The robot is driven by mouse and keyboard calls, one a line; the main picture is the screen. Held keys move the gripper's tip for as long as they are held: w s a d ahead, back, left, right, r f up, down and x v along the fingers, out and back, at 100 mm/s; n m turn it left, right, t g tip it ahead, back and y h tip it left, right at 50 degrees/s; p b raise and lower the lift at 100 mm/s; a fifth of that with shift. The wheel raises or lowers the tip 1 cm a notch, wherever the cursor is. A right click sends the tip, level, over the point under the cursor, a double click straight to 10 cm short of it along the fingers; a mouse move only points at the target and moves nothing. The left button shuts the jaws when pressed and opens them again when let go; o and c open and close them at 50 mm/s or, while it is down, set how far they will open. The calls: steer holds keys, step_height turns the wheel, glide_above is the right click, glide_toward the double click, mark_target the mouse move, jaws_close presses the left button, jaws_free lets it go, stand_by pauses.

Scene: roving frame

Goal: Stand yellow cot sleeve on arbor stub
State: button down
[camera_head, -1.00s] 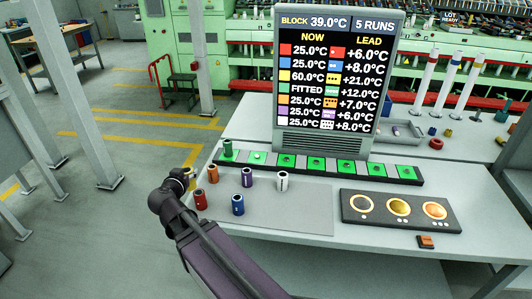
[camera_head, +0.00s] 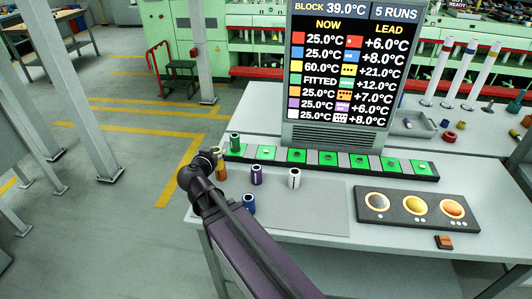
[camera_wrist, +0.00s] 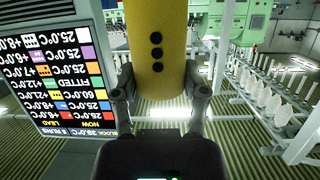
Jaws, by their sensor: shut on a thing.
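The yellow cot sleeve (camera_wrist: 157,35), with a row of black dots, is held between the two fingers of my gripper (camera_wrist: 159,80) in the wrist view. In the head view my gripper (camera_head: 209,158) is near the table's left side, and the sleeve is mostly hidden there. A dark bar (camera_head: 345,171) with a row of green pads runs along the table; small stubs on the pads are too small to make out clearly. A green sleeve (camera_head: 235,140) stands upright at its left end. I cannot tell which stub is the arbor stub.
Orange (camera_head: 221,171), purple (camera_head: 256,175), white (camera_head: 294,179) and blue (camera_head: 248,204) sleeves stand on the grey mat (camera_head: 315,208). A screen (camera_head: 341,62) shows yellow at 60.0°C, lead +21.0°C, block 39.0°C. A dark plate with round discs (camera_head: 398,221) lies at right.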

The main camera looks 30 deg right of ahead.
steer(key=shift+w+d, duration=0.15)
steer(key=shift+w, duration=0.1)
steer(key=w+d+m+g+h, duration=0.2)
steer(key=w+d, duration=0.2)
steer(key=d, duration=0.7)
steer(key=w+d+r+m+g+h+p, duration=0.1)
steer(key=w+d, duration=0.4)
steer(key=d, duration=0.6)
steer(key=shift+d+r+m+g+h, duration=0.2)
steer(key=shift+d+m+g+h, duration=0.15)
steer(key=shift+m, duration=0.25)
steer(key=shift+a+f, duration=0.1)
step_height(320, 180, down, 6)
steer(key=b, duration=0.6)
